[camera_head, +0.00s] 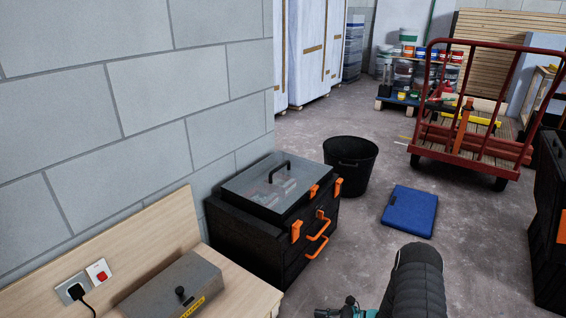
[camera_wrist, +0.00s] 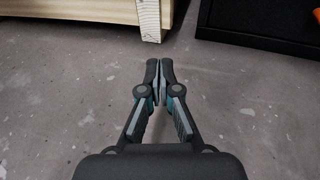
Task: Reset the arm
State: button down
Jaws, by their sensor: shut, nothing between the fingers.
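My gripper (camera_wrist: 159,66) is in the middle of the wrist view, with its two dark fingers together and nothing between them. It is above the bare concrete floor (camera_wrist: 240,110). In the head view, part of my dark, ribbed arm shows at the bottom, right of centre. A small dark and teal part of it shows at the bottom edge, and the fingertips cannot be made out there.
A wooden bench (camera_head: 240,284) with a grey box (camera_head: 170,288) stands at lower left. A black toolbox (camera_head: 245,232) with orange latches, a black bucket (camera_head: 350,166) and a blue case (camera_head: 410,211) are ahead. A red trolley (camera_head: 470,150) stands at upper right. Floor between is clear.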

jog(key=s+r+n+h+p, duration=0.2)
jog(key=s+r+n+h, duration=0.3)
jog(key=r, duration=1.5)
jog(key=s+d+r+n+h+p, duration=0.1)
jog(key=s+r+n+h+p, duration=0.2)
jog(key=s+r+n, duration=0.6)
jog(key=s+d+r+n+h+p, duration=0.1)
jog(key=s+r+n+h+p, duration=0.2)
jog(key=s+r, duration=1.3)
notch_tip(320, 180, up, 15)
jog(key=n+h, duration=0.3)
jog(key=n, duration=0.1)
jog(key=shift+s+n+t+h, duration=0.15)
jog(key=shift+n+t+h, duration=0.15)
jog(key=shift+t, duration=0.1)
jog(key=shift+r, duration=0.1)
